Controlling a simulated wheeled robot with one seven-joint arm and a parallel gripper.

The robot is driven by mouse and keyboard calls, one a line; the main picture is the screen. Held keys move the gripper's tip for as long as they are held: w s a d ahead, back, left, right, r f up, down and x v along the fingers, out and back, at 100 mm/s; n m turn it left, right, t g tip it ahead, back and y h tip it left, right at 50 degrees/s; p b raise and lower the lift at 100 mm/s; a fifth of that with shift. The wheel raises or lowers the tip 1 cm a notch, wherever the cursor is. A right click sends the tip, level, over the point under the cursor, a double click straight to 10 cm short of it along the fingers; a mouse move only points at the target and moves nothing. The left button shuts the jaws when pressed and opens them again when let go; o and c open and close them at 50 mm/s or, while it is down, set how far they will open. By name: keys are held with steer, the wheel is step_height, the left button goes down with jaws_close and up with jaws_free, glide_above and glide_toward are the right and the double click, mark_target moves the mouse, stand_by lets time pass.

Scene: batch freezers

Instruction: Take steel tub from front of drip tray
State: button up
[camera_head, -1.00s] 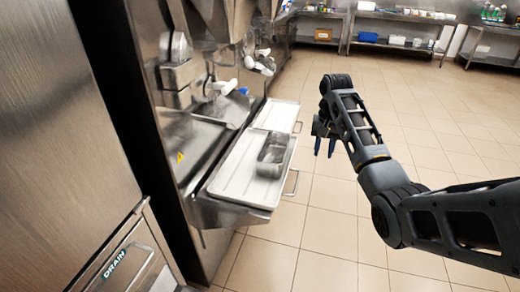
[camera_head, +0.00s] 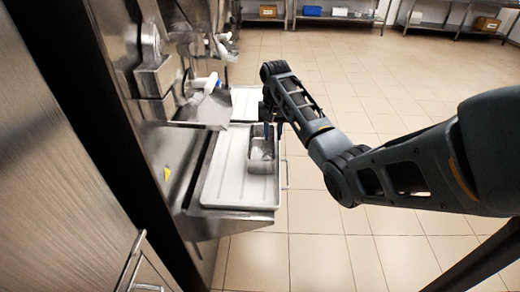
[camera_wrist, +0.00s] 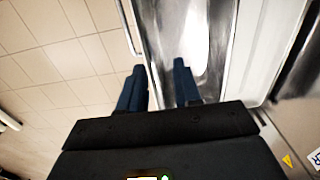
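The steel tub (camera_head: 262,164) is a small open rectangular metal container. It sits on the right side of the white drip tray (camera_head: 225,185), near the tray's handle edge. My gripper (camera_head: 273,130) points down at the tub's far end, its fingers partly hidden by the arm and overlapping the tub's rim in view. The shiny tub (camera_wrist: 183,30) lies just ahead of the fingertips there. I cannot tell whether a finger touches it.
A second white tray (camera_head: 245,103) lies farther back along the machines. A bar handle (camera_head: 286,175) sticks out from the near tray's right side. Steel machine fronts (camera_head: 70,150) close off the left. The tiled floor (camera_head: 320,240) is open on the right.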

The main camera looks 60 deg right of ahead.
steer(key=shift+s+d+f, duration=0.1)
steer(key=shift+s+f, duration=0.05)
steer(key=shift+f, duration=0.8)
steer(key=shift+s+f, duration=0.1)
steer(key=shift+f, duration=0.85)
steer(key=shift+c, duration=0.3)
jaws_close()
